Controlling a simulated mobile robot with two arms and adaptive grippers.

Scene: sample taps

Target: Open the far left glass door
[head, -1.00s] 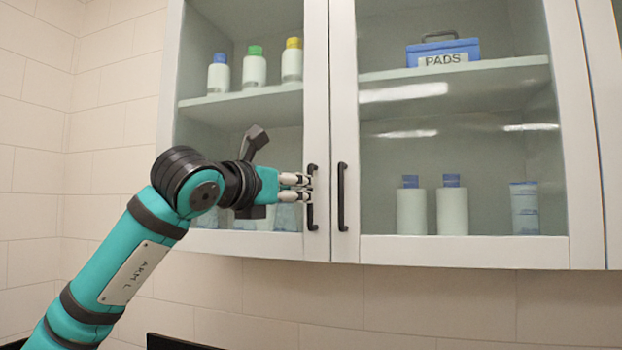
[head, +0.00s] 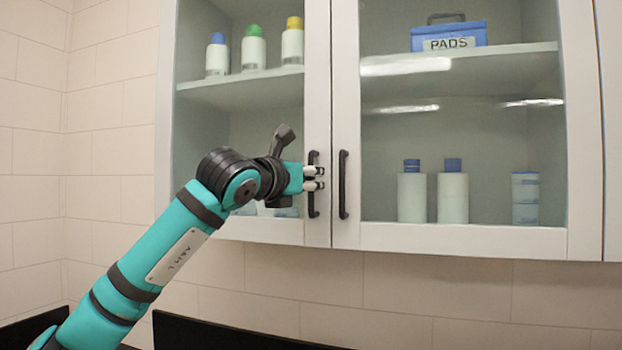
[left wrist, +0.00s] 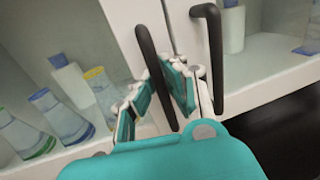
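The far left glass door (head: 317,90) of the wall cabinet is closed, with a pale frame. Its black vertical bar handle (head: 313,204) is on the right edge of the frame. My left gripper (head: 313,178) is at the upper half of this handle. In the left wrist view the handle (left wrist: 147,55) runs between the two fingers of my left gripper (left wrist: 160,92). The fingers stand apart on either side of it, with a gap visible on the left finger's side. My right gripper is not in view.
The neighbouring door (head: 345,90) with its own black handle (head: 343,185) is close on the right. Behind the glass are bottles (head: 254,48), a blue PADS box (head: 449,35) and white containers (head: 453,195). A tiled wall (head: 110,130) is on the left.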

